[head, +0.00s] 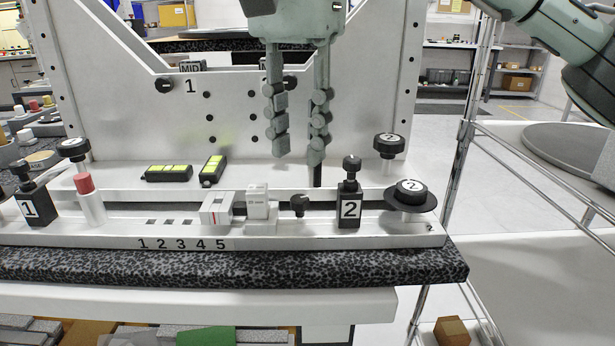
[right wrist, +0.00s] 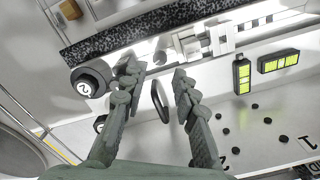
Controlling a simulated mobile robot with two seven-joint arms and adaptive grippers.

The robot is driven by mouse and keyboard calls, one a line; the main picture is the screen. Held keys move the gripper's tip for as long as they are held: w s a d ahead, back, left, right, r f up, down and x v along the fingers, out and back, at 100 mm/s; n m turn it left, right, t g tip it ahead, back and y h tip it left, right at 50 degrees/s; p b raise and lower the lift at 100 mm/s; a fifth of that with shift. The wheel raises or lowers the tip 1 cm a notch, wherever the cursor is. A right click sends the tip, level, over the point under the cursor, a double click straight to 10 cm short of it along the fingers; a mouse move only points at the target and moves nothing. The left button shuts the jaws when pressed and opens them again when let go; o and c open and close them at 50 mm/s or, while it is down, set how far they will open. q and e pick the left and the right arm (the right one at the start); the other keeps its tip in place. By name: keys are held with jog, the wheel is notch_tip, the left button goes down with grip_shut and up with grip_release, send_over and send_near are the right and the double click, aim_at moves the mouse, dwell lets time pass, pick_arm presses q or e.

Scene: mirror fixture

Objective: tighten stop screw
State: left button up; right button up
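My right gripper (head: 298,152) hangs fingers down above the fixture's white ledge, its two fingers apart with nothing seen gripped. Below it, a small black knob screw (head: 299,205) stands on the white rail (head: 370,228), beside the white sliding block (head: 257,203). A black block marked 2 (head: 349,207) with a knob on top stands to the right. In the right wrist view the gripper (right wrist: 157,76) has open fingers, with a dark rounded part (right wrist: 160,101) between and beyond them; I cannot tell which part it is. Which knob is the stop screw is not labelled. My left gripper is out of view.
A red-capped post (head: 90,198) and block 1 (head: 36,203) are at left. The white back plate (head: 130,110) rises behind.

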aim_at(298, 199)
notch_tip(298, 199, down, 7)
jog(key=shift+r, duration=0.2)
grip_shut()
